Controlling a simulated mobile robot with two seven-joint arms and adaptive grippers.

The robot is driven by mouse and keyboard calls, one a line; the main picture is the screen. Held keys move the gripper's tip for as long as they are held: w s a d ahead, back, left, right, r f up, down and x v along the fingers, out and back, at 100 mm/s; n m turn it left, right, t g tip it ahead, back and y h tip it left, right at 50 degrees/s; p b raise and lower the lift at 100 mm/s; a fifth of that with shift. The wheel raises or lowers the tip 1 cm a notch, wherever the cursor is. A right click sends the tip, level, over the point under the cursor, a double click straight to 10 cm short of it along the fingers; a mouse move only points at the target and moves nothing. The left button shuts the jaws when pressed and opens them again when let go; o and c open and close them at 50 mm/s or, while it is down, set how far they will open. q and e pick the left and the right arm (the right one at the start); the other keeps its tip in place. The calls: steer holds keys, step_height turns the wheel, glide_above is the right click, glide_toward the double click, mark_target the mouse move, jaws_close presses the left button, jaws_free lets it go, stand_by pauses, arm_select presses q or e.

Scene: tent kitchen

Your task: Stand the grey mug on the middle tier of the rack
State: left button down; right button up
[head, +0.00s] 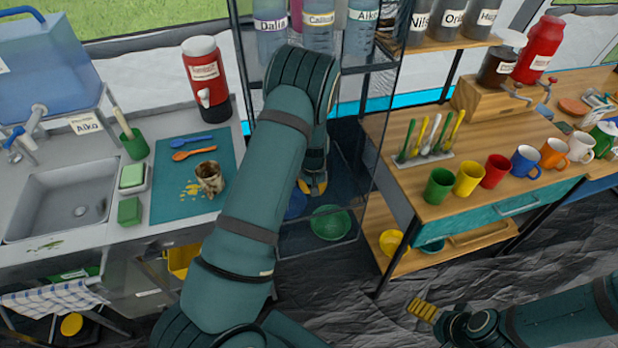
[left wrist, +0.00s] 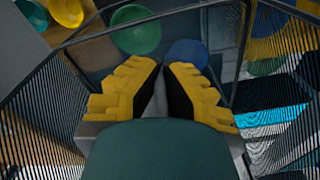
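The dark rack (head: 365,150) has mesh sides and stands in the middle of the head view. Labelled bottles stand on its upper tier, and bowls show low down. My left gripper (head: 313,187) is inside the rack, below the bottles. In the left wrist view its yellow-padded fingertips (left wrist: 165,66) are close together, with nothing clearly held between them. My arm hides much of the middle tier. A brown-stained mug (head: 209,178) is on the teal mat; I see no other mug that is clearly grey. My right gripper (head: 422,311) is low at the right, seen side-on, with no object visible in it.
A green bowl (head: 330,222) is low in the rack; it also shows in the left wrist view (left wrist: 136,30) near a blue bowl (left wrist: 187,53). Several coloured mugs line the wooden table (head: 400,190) at right. A sink (head: 70,200) is at left. The mesh sides flank my left gripper closely.

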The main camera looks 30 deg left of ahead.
arm_select(q)
steer(key=shift+w+a+r, duration=0.2)
steer(key=shift+w+a, duration=0.05)
steer(key=shift+a, duration=0.2)
steer(key=shift+w+a+r, duration=0.2)
steer(key=shift+w+a, duration=0.05)
steer(key=shift+a, duration=0.15)
steer(key=shift+n, duration=0.3)
steer(key=f, duration=0.6)
steer(key=f+b, duration=0.1)
steer(key=f, duration=0.2)
steer(key=shift+w+a+f, duration=0.3)
steer(key=shift+a+f, duration=0.05)
steer(key=shift+a, duration=0.05)
steer(key=c, duration=1.6)
jaws_free()
steer(key=shift+f, duration=0.1)
steer(key=o, duration=0.5)
steer(key=shift+c, duration=0.2)
